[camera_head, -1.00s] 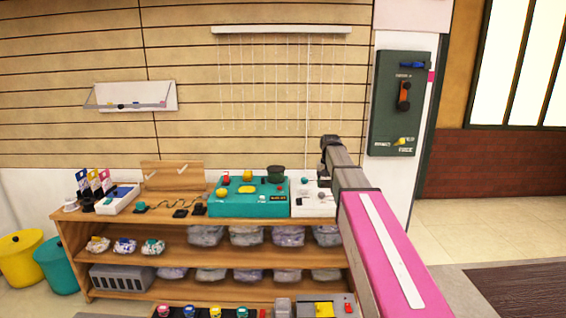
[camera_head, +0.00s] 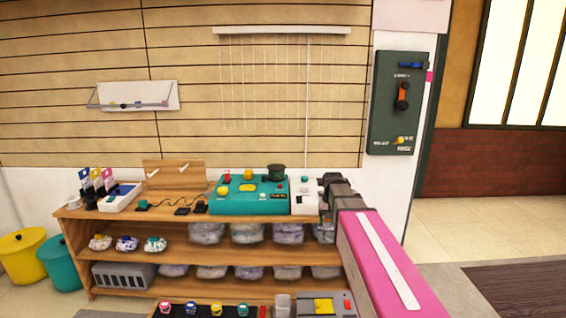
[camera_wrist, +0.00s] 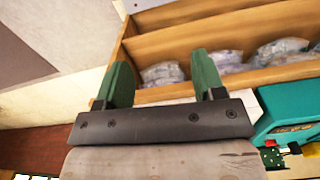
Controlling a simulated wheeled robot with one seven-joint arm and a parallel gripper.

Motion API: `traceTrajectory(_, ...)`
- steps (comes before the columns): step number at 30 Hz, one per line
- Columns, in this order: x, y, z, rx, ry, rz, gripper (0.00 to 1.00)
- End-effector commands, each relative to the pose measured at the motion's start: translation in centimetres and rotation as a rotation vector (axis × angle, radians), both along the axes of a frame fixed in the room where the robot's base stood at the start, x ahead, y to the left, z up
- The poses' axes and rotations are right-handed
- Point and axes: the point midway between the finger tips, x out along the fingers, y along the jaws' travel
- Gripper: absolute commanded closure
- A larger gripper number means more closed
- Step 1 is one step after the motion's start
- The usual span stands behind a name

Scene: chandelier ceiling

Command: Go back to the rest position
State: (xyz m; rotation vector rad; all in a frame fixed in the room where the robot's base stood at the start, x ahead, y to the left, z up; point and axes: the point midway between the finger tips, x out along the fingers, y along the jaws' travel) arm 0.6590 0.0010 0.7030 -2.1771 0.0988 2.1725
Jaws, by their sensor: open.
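My gripper (camera_wrist: 160,85) shows in the wrist view with its two green fingers spread apart and nothing between them. In the head view, the end of my pink and grey arm (camera_head: 340,190) is in front of the right end of the shelf unit, near the white box (camera_head: 303,203). The fingers are hard to make out there. In the wrist view, the teal box (camera_wrist: 295,115) lies to the right of the gripper, apart from it.
The wooden shelf unit (camera_head: 190,284) stands against the wall, with a teal button box (camera_head: 250,207) on top and several plastic bags on its shelves. A dark wall panel (camera_head: 398,125) hangs at the right. Yellow (camera_head: 23,262) and teal bins (camera_head: 60,262) stand left. Open floor (camera_head: 455,240) lies right.

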Motion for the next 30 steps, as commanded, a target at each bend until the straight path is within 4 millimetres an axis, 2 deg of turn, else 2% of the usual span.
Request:
traceTrajectory(1, -2.6, 0.0, -1.8, 0.000, 0.004, 0.009, 0.37)
traceTrajectory(6, -8.4, 0.0, -6.6, 0.000, 0.003, 0.038, 0.37)
traceTrajectory(12, -14.6, -0.1, -10.7, 0.000, 0.000, 0.070, 0.37)
traceTrajectory(15, -16.6, -0.1, -11.9, 0.000, -0.002, 0.081, 0.37)
traceTrajectory(20, -18.1, -0.1, -12.9, -0.001, -0.004, 0.090, 0.37)
traceTrajectory(30, -18.1, -0.1, -13.0, -0.001, -0.004, 0.091, 0.37)
